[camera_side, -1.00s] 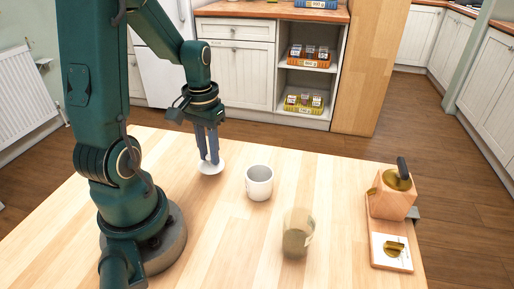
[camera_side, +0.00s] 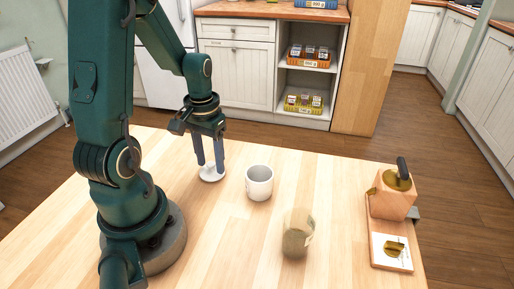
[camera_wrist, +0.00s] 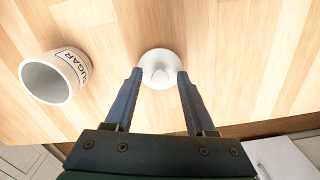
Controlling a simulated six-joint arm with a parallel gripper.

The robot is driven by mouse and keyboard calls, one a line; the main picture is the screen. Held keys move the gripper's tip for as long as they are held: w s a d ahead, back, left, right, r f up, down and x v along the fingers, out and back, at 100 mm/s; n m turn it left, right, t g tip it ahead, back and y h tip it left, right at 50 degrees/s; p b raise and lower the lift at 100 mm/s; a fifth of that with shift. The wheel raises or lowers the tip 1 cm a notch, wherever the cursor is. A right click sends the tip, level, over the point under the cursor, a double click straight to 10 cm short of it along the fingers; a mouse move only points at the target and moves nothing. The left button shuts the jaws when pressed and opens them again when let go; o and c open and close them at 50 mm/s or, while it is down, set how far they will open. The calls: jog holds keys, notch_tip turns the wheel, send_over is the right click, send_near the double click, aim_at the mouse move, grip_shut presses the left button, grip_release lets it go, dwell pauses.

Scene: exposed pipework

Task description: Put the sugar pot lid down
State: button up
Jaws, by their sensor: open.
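The white sugar pot lid (camera_side: 211,174) lies on the wooden table, left of the sugar pot; it also shows in the wrist view (camera_wrist: 160,64) with its knob facing up. My gripper (camera_side: 209,166) is open above the lid, with its two blue fingers apart on either side of the knob and not closed on it. In the wrist view the fingertips (camera_wrist: 159,74) are spread at the near rim of the lid. The white sugar pot (camera_side: 259,183) stands uncovered and upright; its "SUGAR" label shows in the wrist view (camera_wrist: 72,62).
A see-through jar (camera_side: 297,236) with dull contents stands nearer the front. A wooden block device with a dark handle (camera_side: 397,194) is at the table's right. The table (camera_side: 330,195) between them is clear. The table's far edge runs behind the lid.

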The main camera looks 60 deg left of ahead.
aim_at(211, 163)
notch_tip(211, 163, up, 12)
jog(key=s+d+r+m+t, duration=0.1)
jog(key=d+m+t, duration=0.4)
jog(key=d, duration=0.9)
jog(key=shift+s+d+r+m+t, duration=0.3)
jog(key=shift+s+d+r+m, duration=0.1)
jog(key=shift+m, duration=0.1)
